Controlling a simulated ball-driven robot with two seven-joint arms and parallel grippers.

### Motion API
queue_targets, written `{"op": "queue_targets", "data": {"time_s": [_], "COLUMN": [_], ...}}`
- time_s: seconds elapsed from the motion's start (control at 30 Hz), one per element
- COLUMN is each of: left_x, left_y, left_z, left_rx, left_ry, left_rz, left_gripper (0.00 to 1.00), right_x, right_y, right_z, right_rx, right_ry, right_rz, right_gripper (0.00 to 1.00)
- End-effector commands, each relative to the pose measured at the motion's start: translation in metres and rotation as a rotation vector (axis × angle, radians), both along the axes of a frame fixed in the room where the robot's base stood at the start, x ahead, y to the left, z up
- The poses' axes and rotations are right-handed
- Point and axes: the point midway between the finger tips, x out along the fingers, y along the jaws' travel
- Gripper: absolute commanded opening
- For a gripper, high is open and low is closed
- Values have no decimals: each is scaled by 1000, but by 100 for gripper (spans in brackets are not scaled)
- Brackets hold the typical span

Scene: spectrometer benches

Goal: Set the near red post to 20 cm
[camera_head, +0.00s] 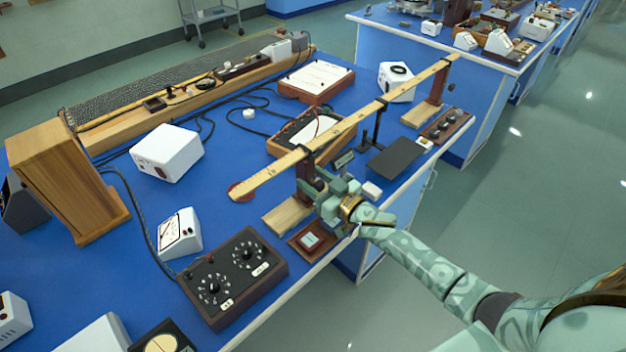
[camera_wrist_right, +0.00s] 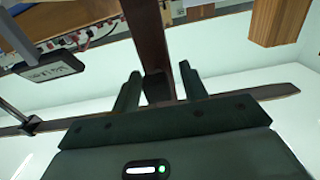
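The near red post (camera_head: 305,168) stands on a pale wooden base (camera_head: 286,216) and carries the near part of a long wooden rule (camera_head: 340,127). My right gripper (camera_head: 325,192) is beside this post on its right, partly covering its lower part. In the right wrist view the dark red post (camera_wrist_right: 146,35) runs down toward the gap between my fingers (camera_wrist_right: 158,90). A small dark block (camera_wrist_right: 156,86) sits in that gap. The fingers are apart, with space on both sides of the block. The post's height reading cannot be read. My left gripper is not in view.
A far red post (camera_head: 436,88) holds the rule's other end. A thin black stand (camera_head: 378,125) and dark plate (camera_head: 395,158) are to the right. A brown box with a pale button (camera_head: 311,241) and a dial box (camera_head: 235,276) lie near the front edge.

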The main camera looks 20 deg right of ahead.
Motion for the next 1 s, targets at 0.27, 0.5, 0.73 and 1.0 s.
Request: {"op": "queue_targets", "data": {"time_s": [0.27,0.5,0.73,1.0], "left_x": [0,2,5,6], "left_y": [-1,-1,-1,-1], "left_z": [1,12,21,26], "left_rx": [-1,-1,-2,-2], "left_ry": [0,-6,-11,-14], "left_rz": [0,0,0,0], "left_gripper": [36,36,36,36], "right_x": [-2,-42,-102,-146], "right_y": [-1,-15,-37,-53], "right_z": [1,2,1,1], "right_rx": [0,0,-1,0], "right_ry": [-1,2,3,0], "right_rz": [0,0,0,0], "right_gripper": [44,44,44,44]}}
